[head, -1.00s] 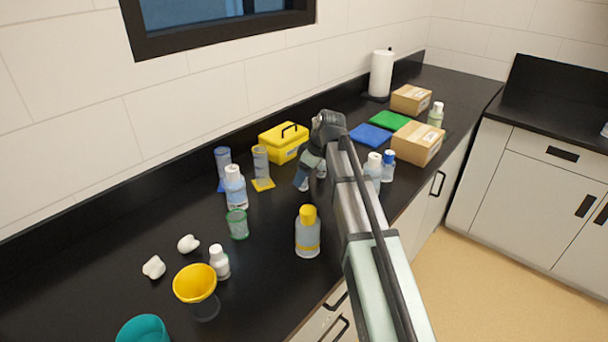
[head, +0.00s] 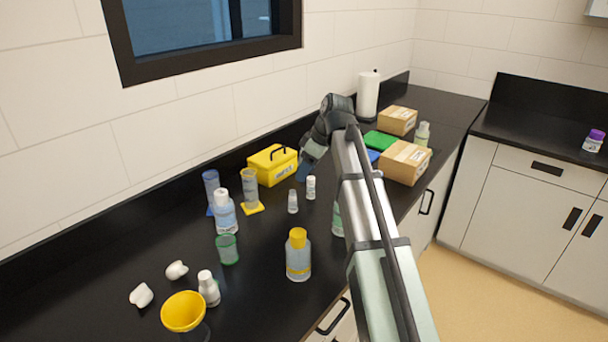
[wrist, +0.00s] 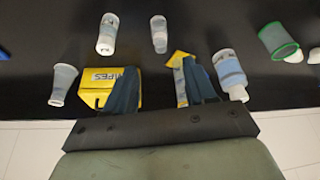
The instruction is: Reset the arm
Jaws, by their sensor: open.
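My gripper (head: 304,174) is raised above the black counter, near the yellow wipes box (head: 272,165) in the head view. In the wrist view my gripper (wrist: 160,88) has its two dark blue fingers spread apart with nothing between them. The wipes box (wrist: 105,88) lies beyond the left finger there, and a cylinder with a yellow base (wrist: 178,62) lies beyond the right one. Two small vials, one with a grey cap (head: 293,202) and one with a white cap (head: 311,188), stand on the counter below my gripper.
A yellow-capped bottle (head: 298,256), a blue-white bottle (head: 225,212), a green beaker (head: 228,250) and a yellow funnel (head: 184,311) stand on the near counter. Cardboard boxes (head: 405,162), a green mat (head: 380,140) and a paper roll (head: 368,97) are farther back. The wall borders the counter's left.

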